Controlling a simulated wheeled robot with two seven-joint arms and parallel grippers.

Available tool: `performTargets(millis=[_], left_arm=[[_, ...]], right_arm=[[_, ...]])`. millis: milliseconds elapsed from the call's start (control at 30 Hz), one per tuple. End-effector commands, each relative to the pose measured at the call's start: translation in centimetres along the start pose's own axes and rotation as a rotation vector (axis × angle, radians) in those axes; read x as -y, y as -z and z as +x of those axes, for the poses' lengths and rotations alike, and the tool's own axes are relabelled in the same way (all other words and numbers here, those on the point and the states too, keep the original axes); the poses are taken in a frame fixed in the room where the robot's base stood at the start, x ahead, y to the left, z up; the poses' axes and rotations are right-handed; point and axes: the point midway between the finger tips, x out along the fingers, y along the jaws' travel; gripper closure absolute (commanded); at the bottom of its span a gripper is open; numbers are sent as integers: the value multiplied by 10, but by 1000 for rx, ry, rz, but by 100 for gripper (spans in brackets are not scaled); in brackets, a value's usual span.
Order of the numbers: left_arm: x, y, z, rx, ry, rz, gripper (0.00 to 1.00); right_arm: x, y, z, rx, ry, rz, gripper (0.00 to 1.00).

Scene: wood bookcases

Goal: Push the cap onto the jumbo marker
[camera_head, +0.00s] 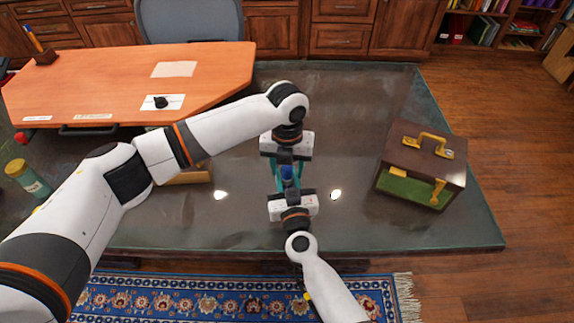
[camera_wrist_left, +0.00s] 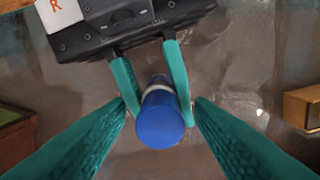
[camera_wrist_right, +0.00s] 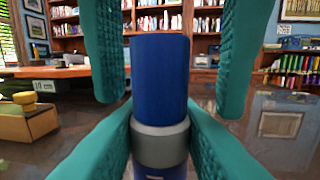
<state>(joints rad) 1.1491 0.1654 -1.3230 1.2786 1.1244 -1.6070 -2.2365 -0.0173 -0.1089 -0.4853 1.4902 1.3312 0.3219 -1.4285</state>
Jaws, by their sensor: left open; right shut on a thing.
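My right gripper (camera_head: 289,188) is shut on the jumbo marker (camera_wrist_right: 160,172), which stands upright with its grey collar (camera_wrist_right: 160,145) between the teal fingers. The blue cap (camera_wrist_right: 160,80) sits above the collar, with no gap visible between them. It also shows in the head view (camera_head: 287,173) and, from above, in the left wrist view (camera_wrist_left: 160,122). My left gripper (camera_wrist_left: 160,101) is open above the marker, its fingers pointing down on either side of the cap, with room on both sides. Most of the marker's lower body is hidden by my right gripper.
A brown case (camera_head: 399,157) with yellow handle and green lining stands at the right of the dark table (camera_head: 345,100). A wooden block (camera_head: 190,175) lies left, partly behind my left arm. An orange-brown desktop (camera_head: 110,75) is behind.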

Motion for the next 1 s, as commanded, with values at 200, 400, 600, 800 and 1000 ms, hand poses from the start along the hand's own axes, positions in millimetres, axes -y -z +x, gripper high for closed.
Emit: performTargets(millis=[200, 400, 600, 800, 1000], left_arm=[[0, 1, -18, -3, 0, 0, 51], [0, 1, -61, -5, -2, 1, 51], [0, 1, -99, -3, 0, 0, 51], [0, 0, -118, -1, 0, -1, 51], [0, 0, -120, 0, 0, 0, 51]], right_arm=[[0, 0, 0, 0, 0, 0, 100], [0, 0, 0, 0, 0, 0, 100], [0, 0, 0, 0, 0, 0, 100], [0, 0, 0, 0, 0, 0, 100], [0, 0, 0, 0, 0, 0, 100]])
